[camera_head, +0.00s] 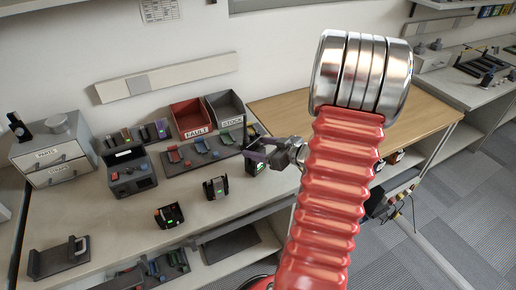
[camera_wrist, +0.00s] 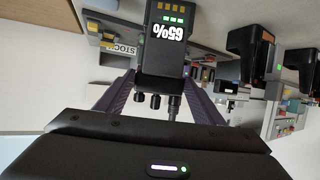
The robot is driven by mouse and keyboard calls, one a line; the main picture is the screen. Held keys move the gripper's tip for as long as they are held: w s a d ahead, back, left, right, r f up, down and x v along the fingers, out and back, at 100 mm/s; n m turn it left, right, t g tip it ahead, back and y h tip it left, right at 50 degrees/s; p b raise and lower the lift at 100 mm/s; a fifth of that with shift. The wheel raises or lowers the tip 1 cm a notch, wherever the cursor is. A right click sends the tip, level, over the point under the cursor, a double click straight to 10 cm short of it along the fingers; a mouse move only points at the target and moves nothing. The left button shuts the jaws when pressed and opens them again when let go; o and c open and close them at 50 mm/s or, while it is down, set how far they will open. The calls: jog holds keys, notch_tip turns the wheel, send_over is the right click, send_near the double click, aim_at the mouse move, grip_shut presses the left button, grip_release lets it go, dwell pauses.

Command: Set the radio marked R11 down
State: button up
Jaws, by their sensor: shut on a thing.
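My gripper (camera_head: 262,155) has purple fingers and also shows in the wrist view (camera_wrist: 165,88). It is shut on a dark radio (camera_wrist: 165,60), with one finger on each side. The radio's knobs and antenna point toward the wrist camera, and its far end shows a white "65%", green lights and yellow strips. The mark R11 is not readable. In the head view the radio (camera_head: 254,168) is a small dark shape with a green spot at the fingers, above or at the bench (camera_head: 110,236). I cannot tell whether its base touches anything.
Two dark charger-like units (camera_head: 215,188) (camera_head: 168,215) stand on the bench left of my gripper. Behind are a red FAULT bin (camera_head: 197,132), a grey STOCK bin (camera_head: 232,122) and a rack of small parts (camera_head: 178,167). Drawers (camera_head: 52,160) stand far left. Bare bench lies front left.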

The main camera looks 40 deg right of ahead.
dwell(0.3)
jog(key=o, duration=1.8)
jog(key=shift+f, duration=0.15)
jog(key=v, duration=1.2)
jog(key=shift+s, duration=0.1)
